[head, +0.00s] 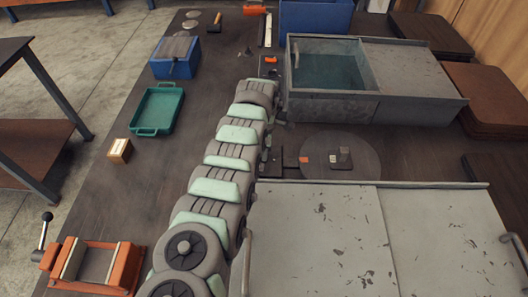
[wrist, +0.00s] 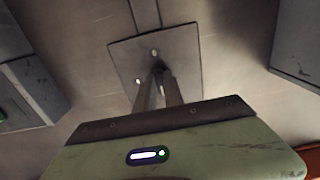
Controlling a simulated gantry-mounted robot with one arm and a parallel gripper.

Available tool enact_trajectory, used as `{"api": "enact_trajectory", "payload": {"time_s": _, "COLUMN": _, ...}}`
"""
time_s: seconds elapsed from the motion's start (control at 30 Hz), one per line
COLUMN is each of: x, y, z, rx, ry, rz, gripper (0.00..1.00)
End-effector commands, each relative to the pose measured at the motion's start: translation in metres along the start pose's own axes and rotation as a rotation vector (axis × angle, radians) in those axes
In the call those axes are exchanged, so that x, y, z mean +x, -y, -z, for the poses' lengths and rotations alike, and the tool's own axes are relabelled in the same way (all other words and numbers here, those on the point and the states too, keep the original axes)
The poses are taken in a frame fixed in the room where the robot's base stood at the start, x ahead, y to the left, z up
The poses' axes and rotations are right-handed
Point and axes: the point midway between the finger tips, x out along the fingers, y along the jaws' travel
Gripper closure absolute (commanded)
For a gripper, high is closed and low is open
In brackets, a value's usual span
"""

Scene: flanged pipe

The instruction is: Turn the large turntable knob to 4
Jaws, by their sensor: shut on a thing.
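The square metal plate (wrist: 187,48) of the knob lies flat on the work surface in the wrist view, with a strip (wrist: 145,14) running from its far edge. My gripper (wrist: 159,78) is over the middle of this plate, its two fingers close together and shut on the small knob (wrist: 158,66). The knob is mostly hidden between the fingertips, so its pointer cannot be read. A few pale marks show on the plate; their figures are too small to read. In the head view the round grey turntable (head: 365,168) carries small blocks, and my arm hides the gripper.
A grey tank (head: 330,105) with a sliding lid stands behind the turntable. A large grey metal box (head: 320,235) stands in front. A green tray (head: 158,108), a blue box (head: 175,57) and an orange vise (head: 95,265) are on the left.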

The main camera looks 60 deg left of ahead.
Motion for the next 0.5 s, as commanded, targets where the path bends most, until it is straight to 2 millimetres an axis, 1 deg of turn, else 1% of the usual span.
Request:
{"api": "enact_trajectory", "payload": {"time_s": 0.27, "x": -0.0002, "y": 0.0001, "z": -0.0001, "rx": 0.004, "ry": 0.000, "rz": 0.000, "gripper": 1.00}}
{"api": "enact_trajectory", "payload": {"time_s": 0.5, "x": -0.0020, "y": 0.0002, "z": -0.0007, "rx": 0.068, "ry": 0.000, "rz": -0.001, "gripper": 1.00}}
